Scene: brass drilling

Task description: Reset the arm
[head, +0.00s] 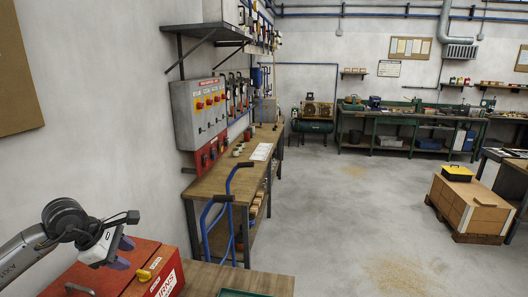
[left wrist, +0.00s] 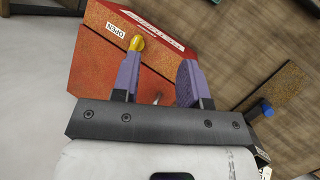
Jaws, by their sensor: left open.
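My left arm comes in from the left in the head view, and its gripper (head: 122,254) is above a red box (head: 136,282) at the lower left. The box has a yellow knob (head: 144,275) and white lettering on its side. In the left wrist view my left gripper (left wrist: 158,82) shows two purple fingers spread apart with nothing held between them. The red box (left wrist: 110,60) lies beyond the fingers, with an "OPEN" label and the yellow knob (left wrist: 136,43) close to the left fingertip in the picture. I cannot tell whether they touch. My right gripper is not in view.
A wooden bench surface (head: 240,280) lies right of the box. A blue hand truck (head: 222,215) stands beside the long workbench (head: 215,182) along the left wall. Boxes on a pallet (head: 470,205) stand at the right. The middle of the floor (head: 345,210) is clear.

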